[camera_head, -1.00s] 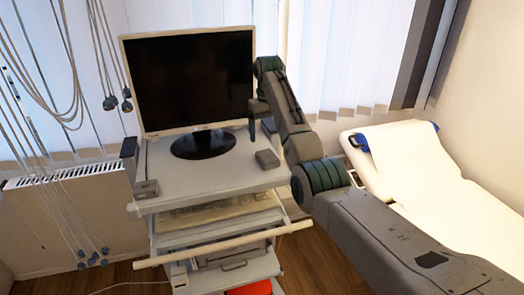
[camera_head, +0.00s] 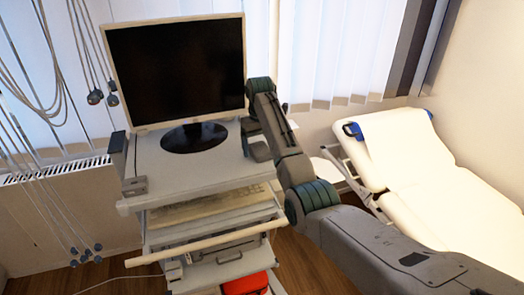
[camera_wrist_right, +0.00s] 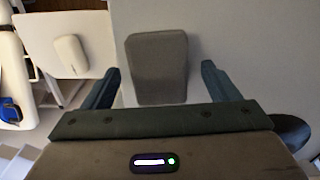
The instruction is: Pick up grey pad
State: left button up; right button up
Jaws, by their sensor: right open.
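The grey pad (camera_head: 261,152) lies flat on the right end of the trolley's top shelf (camera_head: 195,175), to the right of the monitor foot. In the right wrist view the pad (camera_wrist_right: 157,65) is a dark grey block with rounded corners, lying between the lines of the two fingers. My right gripper (camera_head: 254,138) is over the pad, close to it, and partly hides it. Its fingers in the right wrist view (camera_wrist_right: 160,88) are apart with nothing held. I cannot tell the exact height of the fingers above the pad. My left gripper is not in view.
A monitor (camera_head: 178,70) stands on the trolley just left of the gripper. A small grey box (camera_head: 134,187) sits at the shelf's left front corner. A keyboard (camera_head: 215,205) lies on the shelf below. A white treatment couch (camera_head: 420,165) stands at the right.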

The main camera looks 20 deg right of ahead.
jog(key=shift+w+d+f, duration=0.1)
jog(key=shift+w+f, duration=0.15)
jog(key=shift+f, duration=0.3)
jog(key=shift+s+a+r, duration=0.2)
jog(key=shift+s, duration=0.05)
jog(key=c, duration=1)
jog(key=shift+w+d, duration=0.1)
jog(key=shift+d, duration=0.05)
jog(key=shift+c, duration=0.3)
jog(key=shift+r, duration=0.1)
